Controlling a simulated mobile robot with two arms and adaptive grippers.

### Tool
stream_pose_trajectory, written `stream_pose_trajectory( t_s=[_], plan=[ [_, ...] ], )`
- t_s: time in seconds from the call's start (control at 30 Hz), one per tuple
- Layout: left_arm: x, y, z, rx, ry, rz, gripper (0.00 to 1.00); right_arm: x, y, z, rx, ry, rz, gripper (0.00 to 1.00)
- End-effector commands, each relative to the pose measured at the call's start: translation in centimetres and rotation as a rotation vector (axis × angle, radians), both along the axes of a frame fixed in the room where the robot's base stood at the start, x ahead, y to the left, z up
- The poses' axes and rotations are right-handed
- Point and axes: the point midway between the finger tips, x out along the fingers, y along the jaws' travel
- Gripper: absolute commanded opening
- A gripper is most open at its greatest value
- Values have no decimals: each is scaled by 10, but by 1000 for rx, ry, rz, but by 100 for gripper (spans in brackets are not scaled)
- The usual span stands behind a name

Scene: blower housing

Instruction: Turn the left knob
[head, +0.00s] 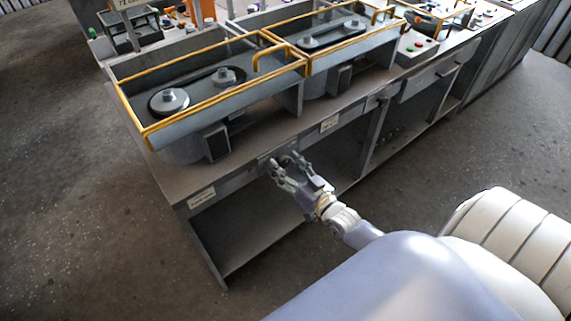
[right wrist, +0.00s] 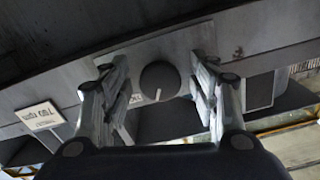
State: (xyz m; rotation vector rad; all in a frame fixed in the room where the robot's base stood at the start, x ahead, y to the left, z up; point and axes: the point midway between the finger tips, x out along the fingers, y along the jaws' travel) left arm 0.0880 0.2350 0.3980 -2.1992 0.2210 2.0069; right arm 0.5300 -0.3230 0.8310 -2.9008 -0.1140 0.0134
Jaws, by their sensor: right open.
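A dark round knob (right wrist: 160,82) with a white pointer line sits on the grey front panel of the bench. In the right wrist view the line runs from the knob's middle to its lower edge. In the head view the knob (head: 286,160) is partly hidden behind my right gripper. My right gripper (head: 284,169) is open in front of the panel. In the right wrist view its fingers (right wrist: 158,88) stand on both sides of the knob, with a visible gap on each side. Whether the fingertips reach around the knob I cannot tell. My left gripper is out of view.
The bench (head: 170,187) carries two grey housings with yellow rails (head: 148,130) above the panel. A white label (head: 202,198) is on the bench front, and a rpm label (right wrist: 40,116) shows beside the knob.

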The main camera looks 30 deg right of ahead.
Motion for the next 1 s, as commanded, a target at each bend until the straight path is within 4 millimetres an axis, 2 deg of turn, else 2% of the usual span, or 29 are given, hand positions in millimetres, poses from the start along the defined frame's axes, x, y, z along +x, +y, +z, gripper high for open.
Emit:
stream_pose_trajectory(
  t_s=[0.37,0.57,0.77,1.0],
  plan=[
    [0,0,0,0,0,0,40,5,0,0,0,1,0,55],
    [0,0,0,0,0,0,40,5,0,0,0,1,0,11],
    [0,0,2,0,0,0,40,5,0,1,-19,-1,-1,11],
    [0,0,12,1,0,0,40,5,-1,2,-283,-21,-2,11]
  ],
)
